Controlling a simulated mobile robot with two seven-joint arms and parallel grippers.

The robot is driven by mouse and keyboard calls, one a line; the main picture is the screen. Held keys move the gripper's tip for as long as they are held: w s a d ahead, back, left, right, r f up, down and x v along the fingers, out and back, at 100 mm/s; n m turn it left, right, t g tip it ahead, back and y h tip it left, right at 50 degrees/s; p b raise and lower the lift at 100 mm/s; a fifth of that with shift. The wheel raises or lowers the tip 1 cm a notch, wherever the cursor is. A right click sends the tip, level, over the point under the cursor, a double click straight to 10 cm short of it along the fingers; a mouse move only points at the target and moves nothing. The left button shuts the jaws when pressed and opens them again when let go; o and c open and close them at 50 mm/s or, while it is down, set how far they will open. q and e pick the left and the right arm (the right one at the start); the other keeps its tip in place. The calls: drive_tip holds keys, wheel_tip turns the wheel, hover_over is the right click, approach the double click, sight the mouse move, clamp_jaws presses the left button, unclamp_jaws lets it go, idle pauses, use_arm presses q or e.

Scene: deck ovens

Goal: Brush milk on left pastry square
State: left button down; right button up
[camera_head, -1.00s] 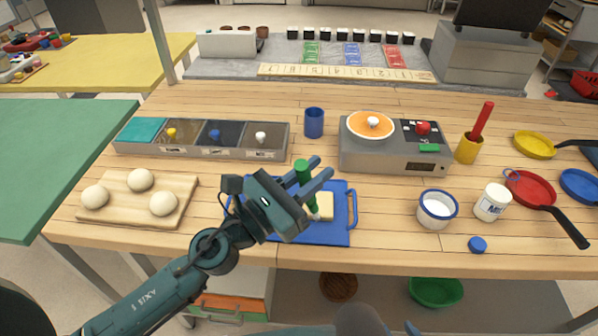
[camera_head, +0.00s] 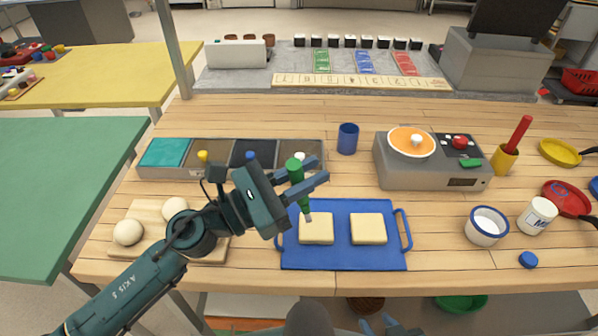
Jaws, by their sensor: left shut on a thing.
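My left gripper (camera_head: 308,182) is shut on a green brush (camera_head: 297,179), held steeply with its bristle end down. The bristle end is at the upper left part of the left pastry square (camera_head: 316,231); I cannot tell whether it touches. The right pastry square (camera_head: 368,229) lies beside it on the blue tray (camera_head: 343,262). A white bowl with a blue rim (camera_head: 487,226) and a white jar with a label starting "M" (camera_head: 538,215) stand to the right. My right gripper (camera_head: 388,326) shows only partly at the bottom edge.
A blue cup (camera_head: 347,138) and a grey cooker with an orange pan (camera_head: 433,172) stand behind the tray. A compartment box (camera_head: 225,175) and a board with dough balls (camera_head: 215,251) are left. A blue lid (camera_head: 528,259) lies front right.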

sight(299, 203)
use_arm(q)
drive_tip(key=shift+a+f, duration=0.1)
drive_tip(key=shift+f+b, duration=0.6)
drive_tip(key=shift+b, duration=0.1)
drive_tip(key=shift+f+b, duration=0.75)
drive_tip(key=shift+f, duration=0.1)
drive_tip(key=shift+f+b, duration=0.6)
drive_tip(key=shift+f, duration=0.3)
use_arm(e)
drive_tip(key=shift+w+a+f+n+t+y, duration=0.15)
drive_tip(key=shift+a+f+y, duration=0.1)
drive_tip(key=shift+a, duration=0.2)
drive_tip(key=shift+w+a+f+n+t+y, duration=0.15)
drive_tip(key=shift+a+f, duration=0.05)
drive_tip(key=shift+a, duration=0.25)
drive_tip(key=shift+w, duration=0.1)
use_arm(q)
drive_tip(key=shift+f+b, duration=0.5)
drive_tip(key=shift+b, duration=0.2)
use_arm(e)
drive_tip(key=shift+d+f, duration=0.1)
drive_tip(key=shift+f, duration=0.45)
